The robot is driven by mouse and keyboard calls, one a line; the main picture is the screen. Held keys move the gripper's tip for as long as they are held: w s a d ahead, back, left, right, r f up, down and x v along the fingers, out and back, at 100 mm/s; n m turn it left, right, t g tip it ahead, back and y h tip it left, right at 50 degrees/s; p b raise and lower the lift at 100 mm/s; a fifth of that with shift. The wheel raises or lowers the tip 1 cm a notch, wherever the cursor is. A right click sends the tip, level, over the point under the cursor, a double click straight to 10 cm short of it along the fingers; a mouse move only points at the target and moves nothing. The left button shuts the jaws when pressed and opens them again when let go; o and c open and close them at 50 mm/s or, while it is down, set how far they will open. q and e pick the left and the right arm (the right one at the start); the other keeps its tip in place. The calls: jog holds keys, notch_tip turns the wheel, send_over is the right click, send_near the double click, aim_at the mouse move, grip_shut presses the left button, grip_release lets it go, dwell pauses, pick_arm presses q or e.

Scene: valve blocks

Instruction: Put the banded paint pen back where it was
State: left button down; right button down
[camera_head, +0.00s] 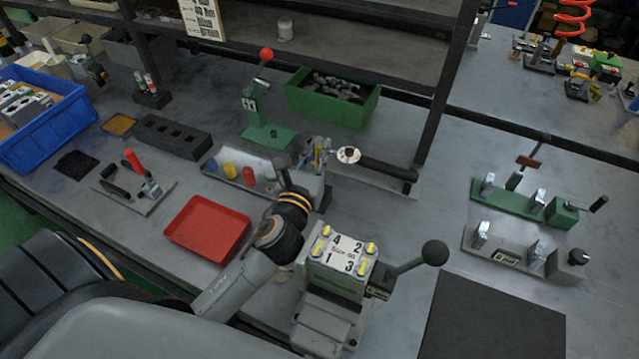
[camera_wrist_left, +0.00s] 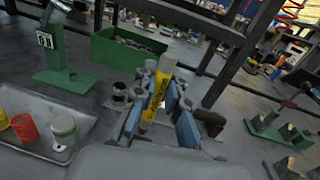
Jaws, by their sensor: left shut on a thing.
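The paint pen (camera_wrist_left: 158,92) is yellow with dark markings and a pale upper end. In the left wrist view it stands slightly tilted between the blue finger pads of my left gripper (camera_wrist_left: 157,118), which is shut on it. In the head view my left gripper (camera_head: 316,162) is beyond the numbered valve block, just right of the grey tray with coloured cylinders. The pen is small there and its lower end is hard to make out. My right gripper is not in view.
The grey tray (camera_head: 212,165) holds several coloured cylinders. A green bin (camera_head: 335,112) and a red-knobbed green press (camera_head: 262,110) stand behind. A valve block (camera_head: 343,256) with a black-ball lever stands in front. A red tray (camera_head: 207,228) lies left. A black mat (camera_head: 492,318) is bare.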

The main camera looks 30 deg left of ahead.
aim_at(317, 166)
pick_arm(q)
notch_tip(317, 166, down, 4)
jog(key=shift+f+b, duration=0.1)
jog(key=shift+b, duration=0.4)
jog(key=shift+f, duration=0.6)
jog(key=shift+f+b, duration=1.05)
jog(key=shift+f, duration=0.7)
jog(key=shift+f, duration=0.2)
jog(key=c, duration=1.4)
grip_release()
jog(key=shift+r, duration=0.1)
